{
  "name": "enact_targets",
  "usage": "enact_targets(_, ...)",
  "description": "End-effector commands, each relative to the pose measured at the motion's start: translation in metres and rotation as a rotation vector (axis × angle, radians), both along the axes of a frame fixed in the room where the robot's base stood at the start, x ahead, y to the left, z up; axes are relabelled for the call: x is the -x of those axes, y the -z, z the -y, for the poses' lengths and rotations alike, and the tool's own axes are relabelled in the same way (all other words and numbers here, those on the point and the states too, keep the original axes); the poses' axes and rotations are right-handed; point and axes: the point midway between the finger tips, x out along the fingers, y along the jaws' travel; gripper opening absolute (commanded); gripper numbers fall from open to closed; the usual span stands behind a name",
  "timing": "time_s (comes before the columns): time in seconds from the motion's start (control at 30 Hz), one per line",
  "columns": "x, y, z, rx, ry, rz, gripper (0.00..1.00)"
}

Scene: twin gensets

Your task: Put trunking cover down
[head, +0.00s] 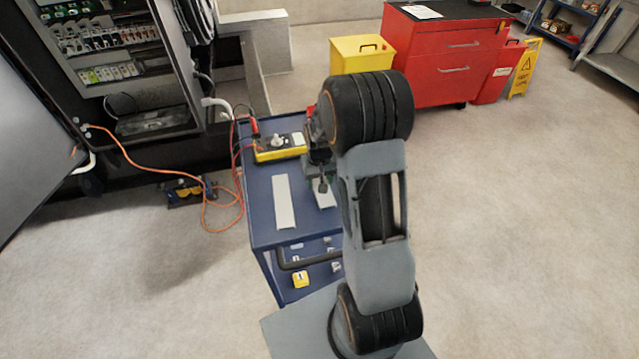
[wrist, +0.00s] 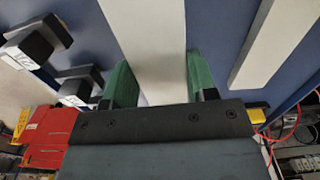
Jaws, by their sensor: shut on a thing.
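My gripper (wrist: 160,78) has green finger pads on both sides of a pale, flat trunking cover (wrist: 148,38) and is shut on it. In the head view my gripper (head: 321,184) is over the blue cart (head: 262,226), and the held cover (head: 326,200) shows partly behind my arm. I cannot tell whether the held cover touches the cart top. A second pale strip (head: 284,202) lies flat on the cart, to the left; the wrist view shows this strip (wrist: 268,42) on the right, apart from my gripper.
A yellow meter (head: 280,150) with red leads sits at the cart's far end. Black blocks with white labels (wrist: 30,50) are beside the held cover in the wrist view. An open electrical cabinet (head: 120,70) stands left; a red tool cabinet (head: 440,55) stands behind.

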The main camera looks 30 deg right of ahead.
Motion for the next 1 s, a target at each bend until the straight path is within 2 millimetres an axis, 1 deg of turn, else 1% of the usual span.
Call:
enact_targets(0.03,0.001,0.008,0.0,-0.001,0.0,-0.004,0.16)
enact_targets(0.13,0.001,0.019,0.0,0.0,0.0,-0.002,0.16)
enact_targets(0.4,0.0,0.021,0.0,0.0,0.0,0.0,0.16)
enact_targets(0.57,0.001,0.026,0.0,0.0,0.0,0.0,0.16)
enact_targets(0.6,0.001,0.024,0.0,0.0,0.0,0.0,0.55)
enact_targets(0.83,0.001,0.024,0.0,0.0,0.0,0.0,0.77)
enact_targets(1.0,0.001,0.024,0.0,0.0,0.0,0.0,0.78)
